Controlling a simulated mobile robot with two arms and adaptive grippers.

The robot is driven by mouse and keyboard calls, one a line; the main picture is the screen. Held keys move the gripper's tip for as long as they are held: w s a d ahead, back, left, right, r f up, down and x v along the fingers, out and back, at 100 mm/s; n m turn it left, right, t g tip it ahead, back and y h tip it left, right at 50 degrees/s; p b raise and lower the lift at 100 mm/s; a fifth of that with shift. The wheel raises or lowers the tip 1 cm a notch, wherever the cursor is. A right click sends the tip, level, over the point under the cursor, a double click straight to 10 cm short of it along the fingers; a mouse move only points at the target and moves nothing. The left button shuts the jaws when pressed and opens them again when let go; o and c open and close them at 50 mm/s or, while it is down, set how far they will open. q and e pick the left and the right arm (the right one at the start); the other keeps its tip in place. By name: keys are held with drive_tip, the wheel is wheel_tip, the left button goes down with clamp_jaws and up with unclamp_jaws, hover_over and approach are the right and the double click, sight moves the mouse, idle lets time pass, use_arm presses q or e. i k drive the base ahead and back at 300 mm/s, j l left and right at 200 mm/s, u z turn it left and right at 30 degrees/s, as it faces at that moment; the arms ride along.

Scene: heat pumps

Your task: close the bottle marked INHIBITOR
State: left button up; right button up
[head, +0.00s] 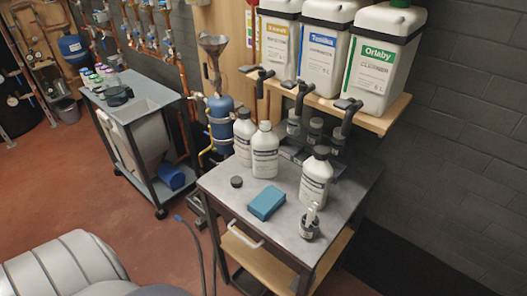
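Three white bottles with dark-banded labels stand upright on the grey top of a small table (215,182). The middle bottle (265,160) has a bare white neck with no cap on it. The left bottle (243,140) and the right bottle (315,182) wear dark caps. The label words are too small to read, so I cannot tell which one says INHIBITOR. A loose black cap (237,182) lies on the tabletop left of the middle bottle, apart from it. Neither of my grippers is in view.
A blue block (266,203) and a small dark jar (309,230) with a pale tool sticking up stand near the table's front. Large jugs with taps sit on a wooden shelf (372,122) above the back. A cart (165,97) stands left, with open red floor before it.

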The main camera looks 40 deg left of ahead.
sight(265, 143)
drive_tip(key=u, duration=0.4)
drive_tip(key=k+l+u, duration=0.1)
drive_tip(key=u, duration=0.75)
drive_tip(key=k+u, duration=0.15)
drive_tip(key=u, duration=0.3)
drive_tip(key=i+j+u, duration=0.15)
drive_tip(key=j+u, duration=0.3)
drive_tip(key=i+j+u, duration=0.2)
drive_tip(key=j+u, duration=0.2)
drive_tip(key=i+j+u, duration=0.3)
drive_tip(key=u, duration=0.15)
drive_tip(key=i+j+u, duration=0.3)
drive_tip(key=u, duration=0.15)
drive_tip(key=i+z, duration=0.2)
drive_tip(key=z, duration=0.15)
drive_tip(key=i+z, duration=0.2)
drive_tip(key=z, duration=0.2)
drive_tip(key=i+j+z, duration=0.1)
drive_tip(key=z, duration=0.25)
drive_tip(key=i+z, duration=0.1)
drive_tip(key=z, duration=0.35)
drive_tip(key=i+z, duration=0.15)
drive_tip(key=z, duration=0.3)
drive_tip(key=i+z, duration=0.1)
drive_tip(key=z, duration=0.3)
drive_tip(key=i+z, duration=0.1)
drive_tip(key=z, duration=0.35)
drive_tip(key=j+z, duration=0.2)
drive_tip(key=z, duration=0.25)
drive_tip(key=i, duration=0.05)
